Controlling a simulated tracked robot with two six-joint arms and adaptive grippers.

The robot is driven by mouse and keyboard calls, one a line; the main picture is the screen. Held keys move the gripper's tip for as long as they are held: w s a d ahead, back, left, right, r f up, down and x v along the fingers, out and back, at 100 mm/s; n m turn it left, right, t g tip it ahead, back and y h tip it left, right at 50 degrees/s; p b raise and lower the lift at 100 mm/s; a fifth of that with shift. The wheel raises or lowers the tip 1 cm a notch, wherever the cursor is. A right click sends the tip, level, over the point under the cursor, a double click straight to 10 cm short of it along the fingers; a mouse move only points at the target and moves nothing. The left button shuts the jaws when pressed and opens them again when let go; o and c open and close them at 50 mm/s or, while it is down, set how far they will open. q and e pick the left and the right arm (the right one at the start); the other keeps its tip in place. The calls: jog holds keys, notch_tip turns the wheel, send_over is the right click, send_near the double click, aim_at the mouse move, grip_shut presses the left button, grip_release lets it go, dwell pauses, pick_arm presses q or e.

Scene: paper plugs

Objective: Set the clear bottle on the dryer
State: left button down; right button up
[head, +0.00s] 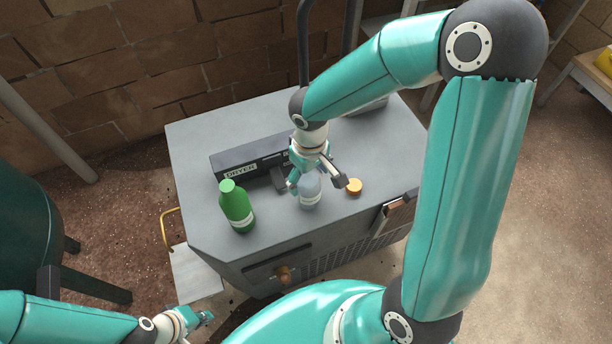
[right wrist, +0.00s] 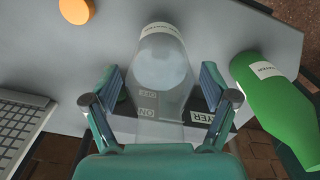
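The clear bottle (head: 310,190) stands upright on the grey top of a cabinet, with a pale label. My right gripper (head: 318,182) is over it; in the right wrist view its fingers (right wrist: 160,85) are spread on either side of the bottle (right wrist: 162,65), with narrow gaps showing. A dark, low box marked DRYER (head: 232,165) lies behind and to the left of the bottle, partly hidden by my right gripper. In the wrist view its label (right wrist: 212,118) shows beyond the bottle. My left gripper (head: 198,318) is low at the left, away from the cabinet; its fingers are too small to judge.
A green bottle (head: 237,207) stands at the left front of the cabinet top (head: 190,140). An orange round cap (head: 354,187) lies just right of the clear bottle. A dark upright handle (head: 304,45) rises behind the cabinet. The top's left back corner is clear.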

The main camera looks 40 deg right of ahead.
jog(key=shift+r, duration=0.1)
jog(key=shift+r, duration=0.25)
notch_tip(320, 180, up, 12)
jog(key=shift+f+p, duration=0.25)
jog(key=shift+p, duration=0.4)
